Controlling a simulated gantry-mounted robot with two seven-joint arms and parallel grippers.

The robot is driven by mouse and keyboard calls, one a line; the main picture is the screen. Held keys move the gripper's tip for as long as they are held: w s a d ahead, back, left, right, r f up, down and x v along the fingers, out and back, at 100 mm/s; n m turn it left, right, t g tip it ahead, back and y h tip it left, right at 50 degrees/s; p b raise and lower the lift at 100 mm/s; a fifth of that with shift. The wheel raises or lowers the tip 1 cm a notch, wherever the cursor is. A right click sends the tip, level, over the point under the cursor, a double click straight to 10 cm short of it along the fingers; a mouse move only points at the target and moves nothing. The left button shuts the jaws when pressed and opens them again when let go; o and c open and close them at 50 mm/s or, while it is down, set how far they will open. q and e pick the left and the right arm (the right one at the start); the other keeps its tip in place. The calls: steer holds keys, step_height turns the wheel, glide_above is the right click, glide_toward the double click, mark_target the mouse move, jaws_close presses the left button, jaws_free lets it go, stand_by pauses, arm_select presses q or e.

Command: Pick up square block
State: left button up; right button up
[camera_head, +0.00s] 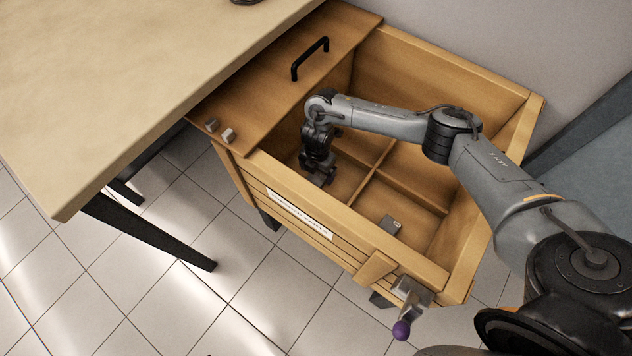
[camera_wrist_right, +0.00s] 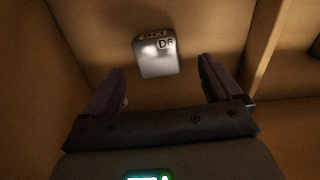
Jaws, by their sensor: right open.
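A small metallic square block (camera_wrist_right: 156,55), marked "D6", lies on the wooden floor of a crate compartment in the right wrist view. My right gripper (camera_wrist_right: 160,88) is open, with one dark finger to each side and the block just beyond the fingertips, between their lines. It is not held. In the head view my right gripper (camera_head: 318,178) reaches down into the left compartment of the wooden crate (camera_head: 350,243); the block under it cannot be made out there. Another small metal block (camera_head: 390,225) lies in the front right compartment. My left gripper is not in view.
Wooden dividers (camera_head: 378,172) split the crate. A lid (camera_head: 270,75) with a black handle (camera_head: 310,58) covers its left end; two small metal pieces (camera_head: 228,135) sit on its front corner. A latch with a purple knob (camera_head: 401,330) sticks out. A table (camera_head: 120,80) stands left.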

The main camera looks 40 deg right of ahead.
mark_target(316, 178)
steer(key=shift+w+f+b, duration=0.1)
steer(key=shift+f+b, duration=0.5)
steer(key=shift+f, duration=0.1)
step_height(316, 178, down, 4)
steer(key=b, duration=0.3)
steer(key=shift+a+r, duration=0.15)
steer(key=shift+c, duration=0.4)
steer(key=shift+c, duration=1.2)
steer(key=c, duration=1)
